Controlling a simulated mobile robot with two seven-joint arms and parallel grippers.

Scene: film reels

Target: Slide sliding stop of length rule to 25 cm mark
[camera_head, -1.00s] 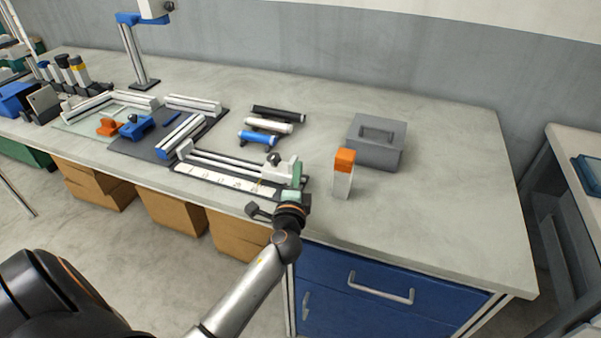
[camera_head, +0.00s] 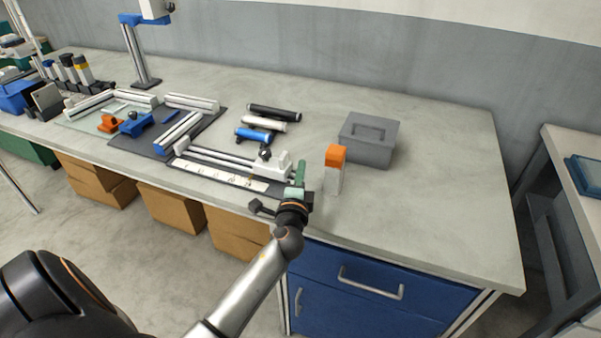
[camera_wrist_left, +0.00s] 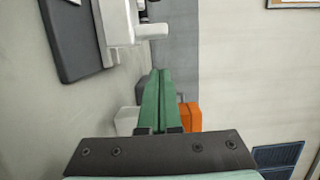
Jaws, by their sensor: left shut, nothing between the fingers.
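The length rule (camera_head: 222,175) lies near the bench's front edge, with silver rails and a white scale strip on a dark base. Its white sliding stop (camera_head: 283,165), with a black knob (camera_head: 265,152), stands at the rail's right end. The scale marks are too small to read. My left gripper (camera_head: 299,172) has green fingers and is just right of the stop, shut and empty. My right gripper is not in view.
An orange-capped white bottle (camera_head: 335,169) stands close to the right of my left gripper. A grey box (camera_head: 368,142) is behind it. Black, white and blue cylinders (camera_head: 262,124) lie behind the rule. The bench's right part (camera_head: 440,200) is clear.

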